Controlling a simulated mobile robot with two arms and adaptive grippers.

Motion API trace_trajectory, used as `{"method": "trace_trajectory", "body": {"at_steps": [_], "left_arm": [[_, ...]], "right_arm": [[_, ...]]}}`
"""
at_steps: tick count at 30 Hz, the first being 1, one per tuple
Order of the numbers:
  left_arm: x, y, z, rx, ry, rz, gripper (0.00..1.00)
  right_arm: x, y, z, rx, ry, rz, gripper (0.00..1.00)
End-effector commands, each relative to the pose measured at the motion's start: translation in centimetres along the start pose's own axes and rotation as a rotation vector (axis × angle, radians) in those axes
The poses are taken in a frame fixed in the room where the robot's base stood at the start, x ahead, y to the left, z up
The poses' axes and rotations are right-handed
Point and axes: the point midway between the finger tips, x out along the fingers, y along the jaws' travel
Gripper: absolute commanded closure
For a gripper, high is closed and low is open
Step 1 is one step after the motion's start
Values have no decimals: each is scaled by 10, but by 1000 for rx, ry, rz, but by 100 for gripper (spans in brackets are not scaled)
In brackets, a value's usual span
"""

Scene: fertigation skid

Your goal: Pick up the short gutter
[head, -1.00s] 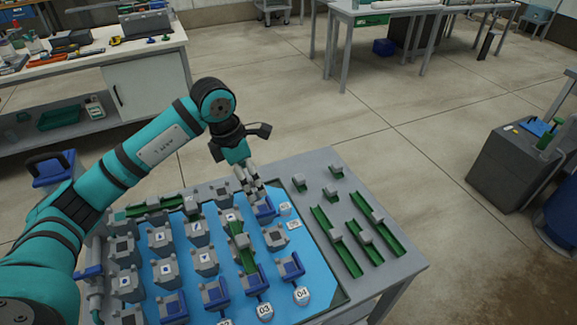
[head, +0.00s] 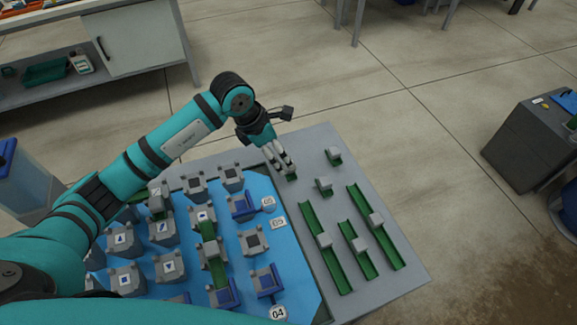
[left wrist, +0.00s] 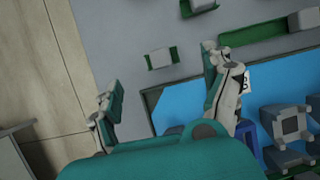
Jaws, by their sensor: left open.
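Three short green gutter pieces, each with a grey block on it, lie on the grey margin of the table: one (head: 291,176) by my left gripper, one (head: 323,187) right of it, and one (head: 333,156) farther back. My left gripper (head: 282,166) points down at the nearest piece and partly hides it. In the left wrist view a short gutter piece (left wrist: 161,60) shows in the gap between the two spread fingers of the gripper (left wrist: 162,75), which hold nothing. I cannot tell how high the fingertips are. My right gripper is not in view.
Longer green gutters (head: 325,246) with grey blocks lie on the same margin, nearer the front. The blue board (head: 185,262) left of them carries several grey posts and blue brackets. A dark grey bin (head: 530,140) stands on the floor at right.

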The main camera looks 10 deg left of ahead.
Motion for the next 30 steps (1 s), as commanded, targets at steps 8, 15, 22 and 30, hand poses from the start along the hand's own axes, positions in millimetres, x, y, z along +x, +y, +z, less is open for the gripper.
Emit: {"method": "trace_trajectory", "body": {"at_steps": [8,15,22,30], "left_arm": [[31,0,0,-1,0,0,17],[58,-2,-2,-2,1,-4,17],[83,-1,-2,-1,-1,0,17],[84,0,-3,0,-1,1,24]], "right_arm": [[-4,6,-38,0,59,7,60],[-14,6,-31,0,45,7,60],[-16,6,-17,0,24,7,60],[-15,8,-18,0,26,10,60]]}}
